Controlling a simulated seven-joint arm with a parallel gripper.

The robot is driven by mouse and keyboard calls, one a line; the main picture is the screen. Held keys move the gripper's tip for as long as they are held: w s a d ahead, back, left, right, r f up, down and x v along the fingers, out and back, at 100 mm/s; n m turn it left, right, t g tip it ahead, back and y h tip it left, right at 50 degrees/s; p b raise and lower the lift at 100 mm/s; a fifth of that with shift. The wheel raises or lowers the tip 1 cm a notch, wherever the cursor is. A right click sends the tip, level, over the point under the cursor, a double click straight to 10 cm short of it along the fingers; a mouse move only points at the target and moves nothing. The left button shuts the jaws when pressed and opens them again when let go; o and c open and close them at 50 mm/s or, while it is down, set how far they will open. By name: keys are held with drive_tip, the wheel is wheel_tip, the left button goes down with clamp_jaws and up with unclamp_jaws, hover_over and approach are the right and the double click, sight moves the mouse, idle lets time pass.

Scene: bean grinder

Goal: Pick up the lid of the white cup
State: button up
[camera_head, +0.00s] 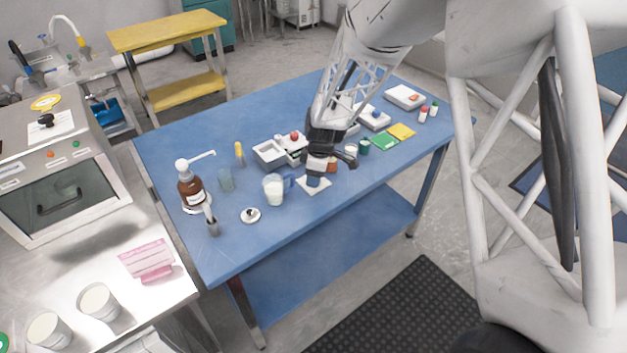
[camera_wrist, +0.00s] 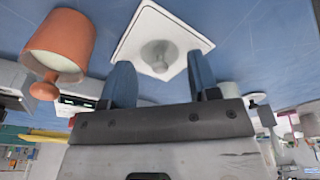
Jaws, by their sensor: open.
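My gripper (camera_head: 314,183) is open and low over the front middle of the blue table. In the wrist view its two blue fingers (camera_wrist: 160,84) are apart with nothing held between them. Just beyond the fingertips, roughly centred between them, is a pale round lid-like piece with a knob (camera_wrist: 159,58). It is over a white square plate (camera_wrist: 192,35), which also shows under the gripper in the head view (camera_head: 322,188). I cannot tell whether a white cup is beneath the knobbed piece. The gripper hides it in the head view.
A white-filled beaker (camera_head: 273,190), a white disc with a dark knob (camera_head: 250,215) and a brown pump bottle (camera_head: 191,188) stand left. The table's front edge is near.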

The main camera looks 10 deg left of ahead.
drive_tip(key=shift+f, duration=0.25)
idle(0.4)
clamp_jaws()
drive_tip(key=shift+f, duration=0.1)
